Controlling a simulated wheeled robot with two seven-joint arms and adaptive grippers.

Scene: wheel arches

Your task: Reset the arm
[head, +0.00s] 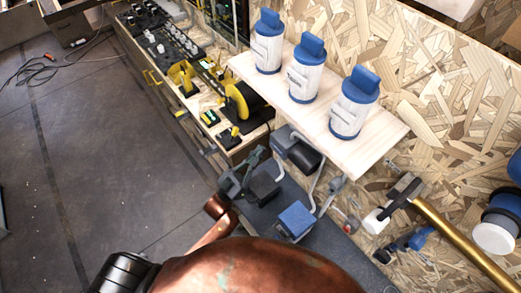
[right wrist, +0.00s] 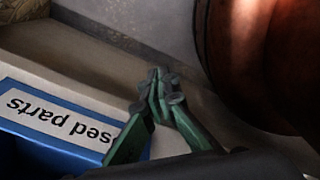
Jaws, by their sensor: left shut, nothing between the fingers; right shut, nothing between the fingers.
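My left gripper (head: 256,157) is in the middle of the head view, beyond the large copper-coloured curved body. Its greenish-grey fingers look closed, and I see nothing held. My right gripper (right wrist: 159,88) shows in the right wrist view with its green fingers drawn together at the tips and nothing between them. It is beside a blue bin (right wrist: 75,145) with a white label reading "...sed parts", upside down. I cannot make out my right gripper in the head view.
The copper-coloured body (head: 255,265) fills the bottom of the head view and shows at the upper right of the wrist view (right wrist: 255,60). Three blue-and-white containers (head: 303,72) stand on a wooden shelf (head: 375,140). A tool bench (head: 160,50) stands behind.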

